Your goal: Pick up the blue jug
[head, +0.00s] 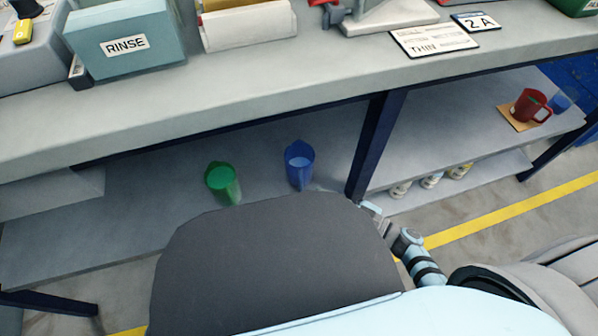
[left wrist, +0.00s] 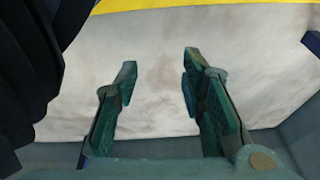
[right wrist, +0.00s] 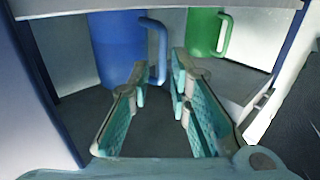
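The blue jug (head: 299,165) stands upright on the lower shelf under the bench, left of a dark post. In the right wrist view the blue jug (right wrist: 118,50) is at upper left, with its handle (right wrist: 163,50) on its right side. My right gripper (right wrist: 160,68) is open and empty, its fingers pointing toward the jug. The handle's lower part shows near the gap between the fingertips; whether they touch it I cannot tell. My left gripper (left wrist: 158,72) is open and empty above the floor. It is out of the head view.
A green jug (head: 222,184) stands to the left of the blue jug on the same shelf. The bench edge (head: 200,130) overhangs them, and a dark post (head: 374,145) stands to the right. A red mug (head: 531,106) sits on the right-hand shelf.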

